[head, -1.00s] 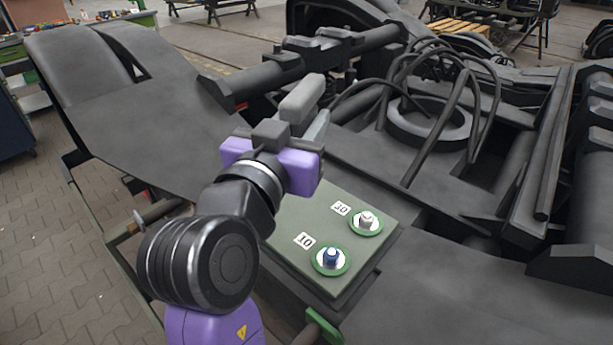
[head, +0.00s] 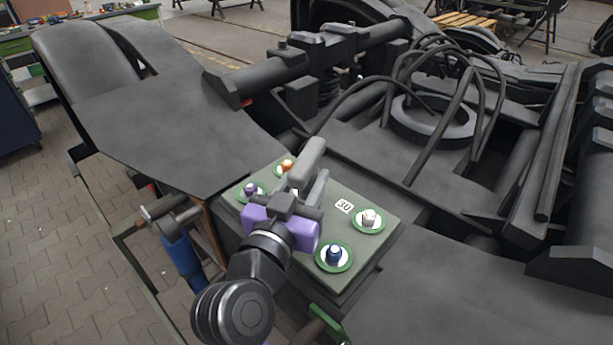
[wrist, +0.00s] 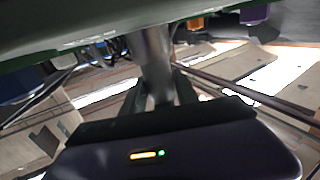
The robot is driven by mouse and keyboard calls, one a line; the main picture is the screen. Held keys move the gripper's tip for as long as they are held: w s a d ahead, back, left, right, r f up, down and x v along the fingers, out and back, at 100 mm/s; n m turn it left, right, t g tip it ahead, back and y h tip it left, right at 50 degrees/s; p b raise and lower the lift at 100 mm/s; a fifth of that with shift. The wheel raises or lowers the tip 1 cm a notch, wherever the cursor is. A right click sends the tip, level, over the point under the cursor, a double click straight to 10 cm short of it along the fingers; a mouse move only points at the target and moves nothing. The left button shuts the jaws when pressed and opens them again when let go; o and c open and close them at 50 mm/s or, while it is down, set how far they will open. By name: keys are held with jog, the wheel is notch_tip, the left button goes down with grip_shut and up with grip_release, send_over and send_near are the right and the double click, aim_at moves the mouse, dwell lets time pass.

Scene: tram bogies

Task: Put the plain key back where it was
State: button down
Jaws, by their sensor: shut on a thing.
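My gripper (head: 312,180) is over the green panel (head: 304,262) in the head view, tilted away from me. In the wrist view its dark fingers (wrist: 158,92) are shut on a smooth grey metal piece, which I take for the plain key (wrist: 153,50). The key's far end runs up towards the panel's edge; I cannot tell whether it touches. Green-ringed seats on the panel hold a white-grey piece (head: 368,217), a blue one (head: 334,254), a purple one (head: 250,188) and an orange one (head: 287,166).
A label reading 30 (head: 344,205) lies beside the white-grey piece. Dark bogie frame parts surround the panel, with looping black hoses (head: 440,75) behind right. A blue-handled tool (head: 182,256) hangs at the panel's left. Paved floor (head: 60,250) is open at far left.

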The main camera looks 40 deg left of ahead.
jog(key=shift+f, duration=0.1)
jog(key=c, duration=0.9)
grip_release()
jog(key=b+v, duration=0.1)
jog(key=v, duration=0.5)
jog(key=b+v, duration=0.2)
jog(key=v, duration=0.4)
jog(key=shift+r, duration=0.25)
